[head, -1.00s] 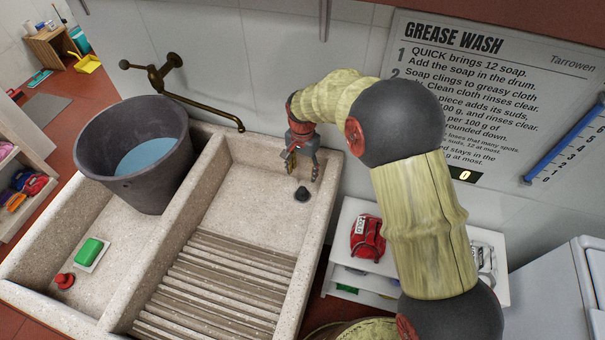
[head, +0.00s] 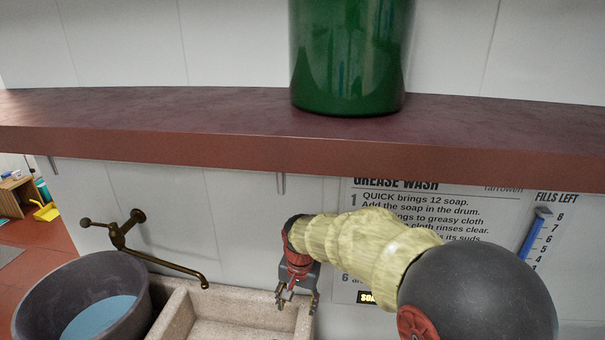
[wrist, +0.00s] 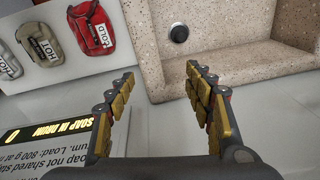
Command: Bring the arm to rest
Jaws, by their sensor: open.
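My gripper (head: 297,299) hangs pointing down over the back right part of the stone sink (head: 170,318) in the head view. In the wrist view my gripper (wrist: 160,85) has its two fingers spread apart with nothing between them. The sink's stone wall (wrist: 153,55) and its dark drain plug (wrist: 179,33) lie beyond the fingertips. My arm reaches in from the right of the head view.
A red-brown shelf (head: 200,125) crosses above my arm, bearing a green container (head: 350,55). A brass tap (head: 150,255) and a grey bucket of water (head: 40,300) are at left.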

